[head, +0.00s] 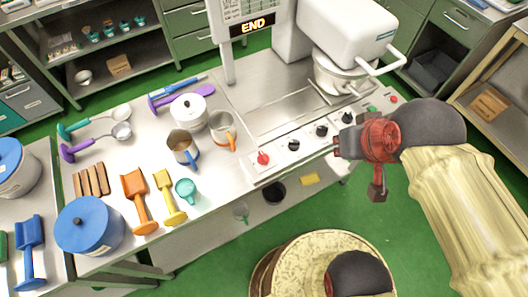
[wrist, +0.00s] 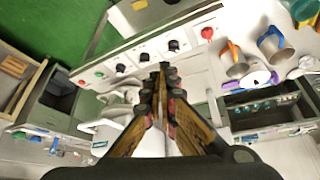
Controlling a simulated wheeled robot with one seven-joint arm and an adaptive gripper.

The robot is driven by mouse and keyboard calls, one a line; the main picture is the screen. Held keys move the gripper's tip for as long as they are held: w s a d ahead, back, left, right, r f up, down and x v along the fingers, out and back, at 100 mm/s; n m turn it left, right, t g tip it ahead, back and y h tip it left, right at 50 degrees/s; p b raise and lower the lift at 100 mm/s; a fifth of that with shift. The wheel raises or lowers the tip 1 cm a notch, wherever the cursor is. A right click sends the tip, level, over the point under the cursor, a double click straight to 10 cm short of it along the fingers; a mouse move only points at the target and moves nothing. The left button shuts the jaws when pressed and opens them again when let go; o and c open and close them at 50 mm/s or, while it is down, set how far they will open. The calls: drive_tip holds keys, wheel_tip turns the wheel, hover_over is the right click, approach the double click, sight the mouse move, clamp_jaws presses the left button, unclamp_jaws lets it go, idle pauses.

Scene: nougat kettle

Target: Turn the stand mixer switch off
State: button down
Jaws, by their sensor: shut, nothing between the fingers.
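The stand mixer (head: 345,35) is a white machine with a metal bowl (head: 338,78) at the back right of the steel counter. The control panel (head: 310,140) along the counter's front edge has a red knob (head: 263,158), three black knobs (head: 321,130), a green button (head: 371,108) and a red button (head: 393,99). No readable label shows which one is the mixer switch. My gripper (head: 340,147) is shut and empty, in front of the panel near the right-hand black knobs. In the wrist view its fingertips (wrist: 163,70) overlap the panel's lower edge, near the middle black knob (wrist: 144,57); contact cannot be told.
Jugs (head: 183,147), a lidded white pot (head: 189,112), scoops (head: 135,195) and a blue-lidded container (head: 88,226) stand left of the panel. A round pale-topped stool-like object (head: 300,262) is on the green floor below. The floor at right is partly clear.

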drive_tip(key=c, duration=2.6)
unclamp_jaws()
drive_tip(key=shift+o, duration=0.7)
drive_tip(key=shift+a+r, duration=0.15)
drive_tip(key=shift+r, duration=0.1)
drive_tip(key=shift+o, duration=0.7)
drive_tip(key=shift+a+r+p, duration=0.1)
drive_tip(key=shift+a+p, duration=0.15)
drive_tip(key=shift+p, duration=0.5)
drive_tip(key=o, duration=0.4)
drive_tip(key=w+a+f+n+g+p, duration=0.1)
drive_tip(key=a+f+g+p, duration=0.1)
drive_tip(key=w+a+f+n+g+p, duration=0.1)
drive_tip(key=w+a+f+p, duration=0.1)
drive_tip(key=p, duration=0.1)
drive_tip(key=w+a+f+g+p, duration=0.1)
drive_tip(key=a+f+g+p, duration=0.1)
drive_tip(key=p, duration=0.1)
drive_tip(key=shift+w+a+f+n+g, duration=0.25)
drive_tip(key=shift+a+f+n+g, duration=0.05)
drive_tip(key=shift+a+f+n, duration=0.1)
drive_tip(key=n+p, duration=0.2)
drive_tip(key=p, duration=0.3)
hover_over(263, 156)
wheel_tip(263, 156, down, 13)
drive_tip(key=shift+f, duration=4)
